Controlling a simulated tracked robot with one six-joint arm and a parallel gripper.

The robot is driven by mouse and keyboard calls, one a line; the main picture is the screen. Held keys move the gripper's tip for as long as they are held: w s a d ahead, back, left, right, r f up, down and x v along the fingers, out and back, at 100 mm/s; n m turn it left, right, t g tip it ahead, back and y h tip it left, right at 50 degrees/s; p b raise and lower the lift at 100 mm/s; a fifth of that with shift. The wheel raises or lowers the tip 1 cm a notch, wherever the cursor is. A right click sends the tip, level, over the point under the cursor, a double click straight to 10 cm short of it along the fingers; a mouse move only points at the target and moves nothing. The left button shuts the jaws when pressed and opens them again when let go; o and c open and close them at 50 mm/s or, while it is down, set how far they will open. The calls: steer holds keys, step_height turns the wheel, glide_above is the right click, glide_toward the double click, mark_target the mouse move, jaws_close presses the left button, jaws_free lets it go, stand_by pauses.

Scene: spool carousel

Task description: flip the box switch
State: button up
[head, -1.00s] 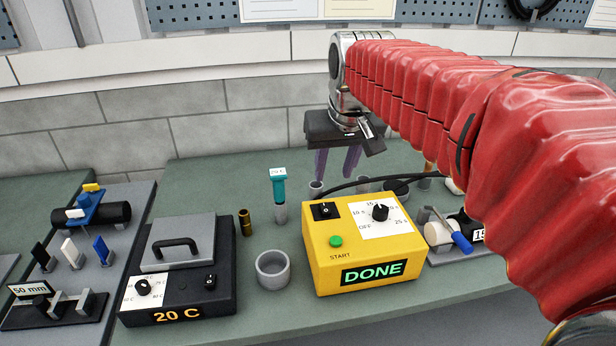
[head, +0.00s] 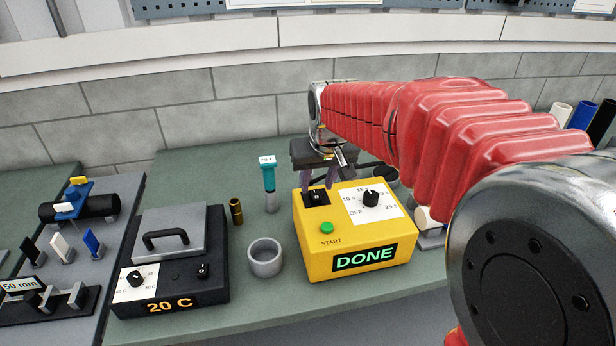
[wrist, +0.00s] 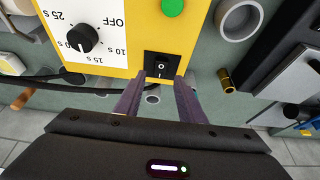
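The yellow box (head: 325,263) stands on the green bench, with a lit DONE display on its front, a green START button (head: 327,228) and a timer knob (head: 370,199) on top. Its black rocker switch (head: 316,197) sits at the back left corner of the top, and also shows in the wrist view (wrist: 161,68). My gripper (head: 320,184) is over the back edge of the box, right at the switch. In the wrist view its two purple fingers (wrist: 158,98) are apart, on either side of the switch's near end, with nothing between them. Contact with the switch cannot be told.
A grey ring-shaped cup (head: 265,258) stands left of the box. A black heater unit (head: 215,287) with a lid and a 20 C display is further left. A teal-topped tool (head: 269,180) and a brass cylinder (head: 236,211) stand behind the cup.

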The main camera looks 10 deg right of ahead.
mark_target(315, 196)
steer(key=shift+x, duration=1.45)
jaws_close()
